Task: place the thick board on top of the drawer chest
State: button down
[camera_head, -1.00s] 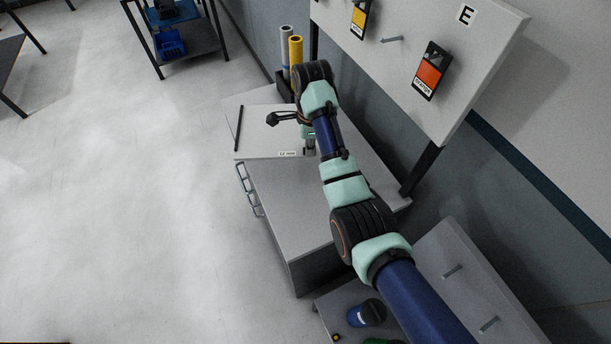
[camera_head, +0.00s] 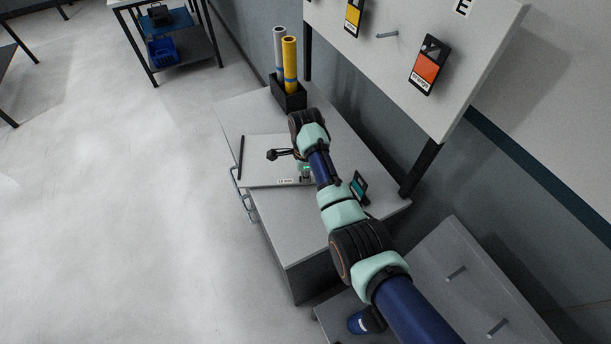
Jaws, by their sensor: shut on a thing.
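The thick board (camera_head: 262,164) is a flat white panel with a small printed label on its near edge and a dark strip along its left side. My gripper (camera_head: 305,176) is shut on the board's right edge, partly hidden by my arm. The drawer chest (camera_head: 290,228) is grey, with handles on its left side. The board lies level over the far half of its top, its left edge near the chest's left edge. I cannot tell whether the board touches the top.
A dark holder (camera_head: 289,95) with a grey and a yellow roll stands at the chest's far end. A small dark device (camera_head: 359,186) stands on the chest right of my arm. A pegboard (camera_head: 400,60) with colour samples overhangs the right. The near part of the chest top is bare.

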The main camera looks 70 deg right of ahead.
jog(key=shift+f, duration=0.1)
jog(key=c, duration=1.3)
grip_release()
notch_tip(320, 180, up, 12)
jog(key=p, duration=0.2)
jog(key=shift+a, duration=0.15)
